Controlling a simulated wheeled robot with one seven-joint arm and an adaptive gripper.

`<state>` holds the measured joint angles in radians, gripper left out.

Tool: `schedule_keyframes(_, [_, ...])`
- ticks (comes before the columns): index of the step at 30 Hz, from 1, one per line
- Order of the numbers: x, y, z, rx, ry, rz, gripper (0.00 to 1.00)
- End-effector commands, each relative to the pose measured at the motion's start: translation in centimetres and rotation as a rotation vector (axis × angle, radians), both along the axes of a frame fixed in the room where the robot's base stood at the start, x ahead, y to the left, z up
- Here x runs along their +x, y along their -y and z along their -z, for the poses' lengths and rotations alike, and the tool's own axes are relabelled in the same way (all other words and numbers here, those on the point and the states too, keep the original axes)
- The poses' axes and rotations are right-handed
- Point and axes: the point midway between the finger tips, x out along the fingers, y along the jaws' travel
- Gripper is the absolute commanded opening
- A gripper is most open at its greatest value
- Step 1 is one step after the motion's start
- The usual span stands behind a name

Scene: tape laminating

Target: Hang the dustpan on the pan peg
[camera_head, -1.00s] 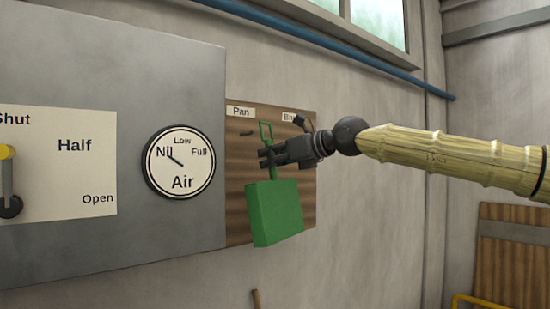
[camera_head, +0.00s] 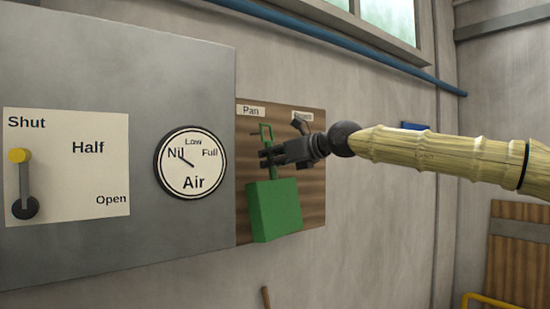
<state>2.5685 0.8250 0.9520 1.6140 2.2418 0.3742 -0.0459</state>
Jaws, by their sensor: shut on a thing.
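The green dustpan (camera_head: 274,210) hangs pan-down from my gripper (camera_head: 268,158), in front of the wooden board (camera_head: 312,222). My gripper is shut on its handle, below the open loop (camera_head: 267,131) at the handle's top. The pan peg (camera_head: 255,134) shows as a short dark stub under the "Pan" label (camera_head: 251,111), just left of the loop. I cannot tell whether the loop is around the peg or in front of it.
A grey panel (camera_head: 190,80) left of the board carries an air gauge (camera_head: 193,163) and a lever (camera_head: 22,180) on a Shut/Half/Open plate. A blue pipe (camera_head: 330,45) runs above. A brown stick end (camera_head: 266,297) shows below the board.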

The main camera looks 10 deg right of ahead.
Motion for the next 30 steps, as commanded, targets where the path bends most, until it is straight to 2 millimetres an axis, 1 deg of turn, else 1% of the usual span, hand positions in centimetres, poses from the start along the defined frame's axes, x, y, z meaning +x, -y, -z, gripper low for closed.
schedule_keyframes(22, [3.1,-1.3,0.1,-0.001,0.001,0.0,0.0])
schedule_keyframes(30, [4.0,-1.7,0.7,0.0,0.0,0.0,0.0])
